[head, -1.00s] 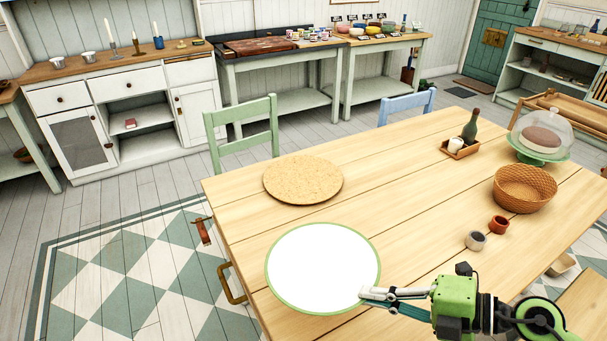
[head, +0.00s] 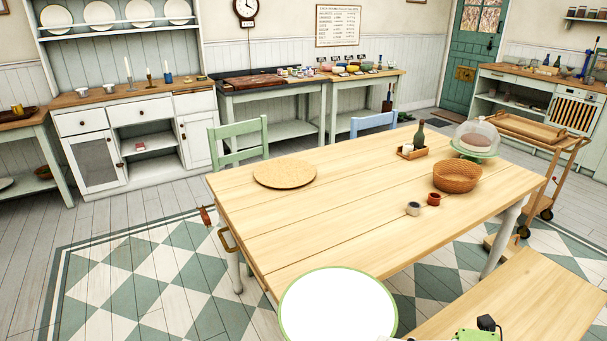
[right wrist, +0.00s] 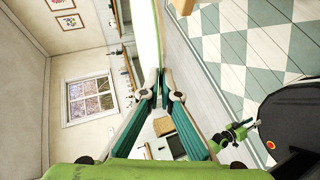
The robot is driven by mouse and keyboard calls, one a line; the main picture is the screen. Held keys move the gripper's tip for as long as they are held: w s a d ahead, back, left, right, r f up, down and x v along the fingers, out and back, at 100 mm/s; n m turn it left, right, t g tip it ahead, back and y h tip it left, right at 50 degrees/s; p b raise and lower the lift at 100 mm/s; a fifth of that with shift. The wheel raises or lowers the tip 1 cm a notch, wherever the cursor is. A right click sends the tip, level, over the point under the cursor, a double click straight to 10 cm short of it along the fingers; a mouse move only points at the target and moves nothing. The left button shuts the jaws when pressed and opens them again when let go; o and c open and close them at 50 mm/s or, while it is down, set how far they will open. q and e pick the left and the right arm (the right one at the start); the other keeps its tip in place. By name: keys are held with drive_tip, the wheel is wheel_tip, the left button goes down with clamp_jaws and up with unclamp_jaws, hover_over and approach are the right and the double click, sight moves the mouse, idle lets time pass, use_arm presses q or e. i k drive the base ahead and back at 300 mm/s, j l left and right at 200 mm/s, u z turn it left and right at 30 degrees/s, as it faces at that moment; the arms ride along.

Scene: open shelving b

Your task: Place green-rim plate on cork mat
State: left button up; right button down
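The green-rim plate (head: 338,306) is white with a thin green rim. It is low in the head view, overlapping the table's near end and partly cut off by the bottom edge. In the right wrist view the plate (right wrist: 149,35) shows nearly edge-on, between the fingers of my right gripper (right wrist: 162,82), which is shut on its rim. The round tan cork mat (head: 284,174) lies bare on the table's far left part. A small green arm part, seemingly my left gripper (right wrist: 228,136), shows in the right wrist view; its fingers are too small to read.
The wooden table (head: 350,200) has clear room between plate and mat. Two cups (head: 433,199), a wicker basket (head: 457,177), a bottle tray (head: 411,153) and a cake dome (head: 475,138) stand on its right. A green chair (head: 238,142) and a bench (head: 520,300) flank it.

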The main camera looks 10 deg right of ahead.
sight(286, 172)
drive_tip(key=i+j+z, duration=0.1)
drive_tip(key=z, duration=1.4)
drive_tip(key=i+j, duration=0.1)
drive_tip(key=j, duration=0.45)
drive_tip(key=i+j, duration=0.15)
drive_tip(key=j, duration=0.4)
drive_tip(key=i+j, duration=0.1)
drive_tip(key=j, duration=0.4)
drive_tip(key=i+j, duration=0.15)
drive_tip(key=j, duration=0.4)
drive_tip(key=i+j, duration=0.1)
drive_tip(key=j, duration=0.45)
drive_tip(key=i+j, duration=0.15)
drive_tip(key=j, duration=0.4)
drive_tip(key=i+j+z, duration=0.1)
drive_tip(key=j, duration=0.45)
drive_tip(key=i+j, duration=0.1)
drive_tip(key=j, duration=0.4)
